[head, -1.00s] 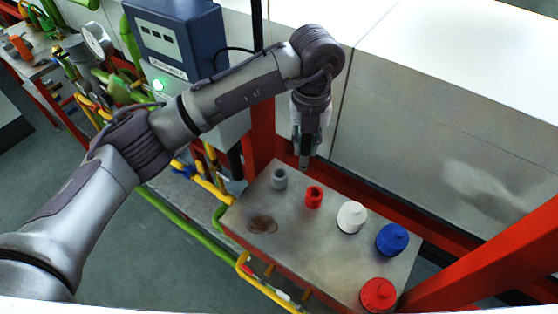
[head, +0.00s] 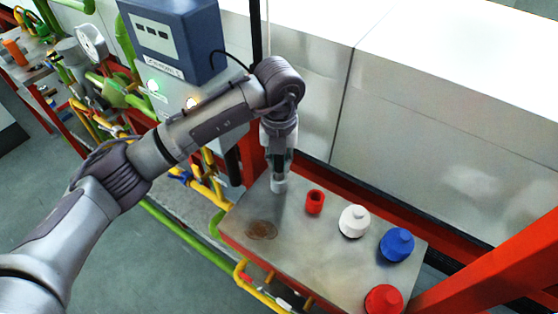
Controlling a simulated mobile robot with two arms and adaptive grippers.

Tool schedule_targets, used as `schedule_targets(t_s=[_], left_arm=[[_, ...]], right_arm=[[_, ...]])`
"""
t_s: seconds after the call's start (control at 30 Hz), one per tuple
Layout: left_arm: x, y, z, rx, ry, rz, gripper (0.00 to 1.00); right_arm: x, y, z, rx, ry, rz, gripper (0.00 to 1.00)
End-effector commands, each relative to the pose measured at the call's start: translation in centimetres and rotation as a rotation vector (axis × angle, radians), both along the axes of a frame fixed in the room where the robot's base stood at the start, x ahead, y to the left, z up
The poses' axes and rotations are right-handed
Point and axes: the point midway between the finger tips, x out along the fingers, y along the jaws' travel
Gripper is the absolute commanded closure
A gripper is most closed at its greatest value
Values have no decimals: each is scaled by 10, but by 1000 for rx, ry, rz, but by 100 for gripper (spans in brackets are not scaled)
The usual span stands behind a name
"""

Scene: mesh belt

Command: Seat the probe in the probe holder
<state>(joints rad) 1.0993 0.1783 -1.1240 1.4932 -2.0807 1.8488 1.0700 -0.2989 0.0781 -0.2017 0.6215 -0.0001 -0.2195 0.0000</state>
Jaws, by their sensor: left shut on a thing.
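My left gripper (head: 279,163) points down over the back left part of the metal table (head: 300,255). It is shut on the probe, which is mostly hidden by the fingers. A short grey cylinder (head: 278,185), apparently the probe holder, shows right below the fingertips. The probe is in line with it in this view; I cannot tell whether its tip is inside or just above. My right gripper is not in view.
A red hollow cup (head: 315,202) stands close to the right of the grey cylinder. A white (head: 354,221), a blue (head: 396,245) and a red capped container (head: 384,300) stand further right. A brown stain (head: 262,230) marks the table. A pale cabinet wall (head: 420,130) rises behind.

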Motion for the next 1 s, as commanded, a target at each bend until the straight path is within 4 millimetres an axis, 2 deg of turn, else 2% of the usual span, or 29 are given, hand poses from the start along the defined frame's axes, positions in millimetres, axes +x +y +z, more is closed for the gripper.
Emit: schedule_targets(t_s=[0.07,0.1,0.23,0.6,0.67,0.77,1.0], left_arm=[[0,0,-4,0,-1,0,100],[0,0,-3,0,-1,0,75],[0,0,-3,0,0,0,54],[0,0,3,0,0,0,54],[1,0,5,0,-3,0,54],[1,0,20,-1,-7,-1,54],[1,0,73,0,-6,0,54]], right_arm=[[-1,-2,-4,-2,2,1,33],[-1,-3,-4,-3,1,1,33],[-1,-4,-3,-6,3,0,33],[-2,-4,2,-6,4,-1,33],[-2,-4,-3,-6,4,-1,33],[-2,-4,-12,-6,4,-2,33],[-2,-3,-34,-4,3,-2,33]])
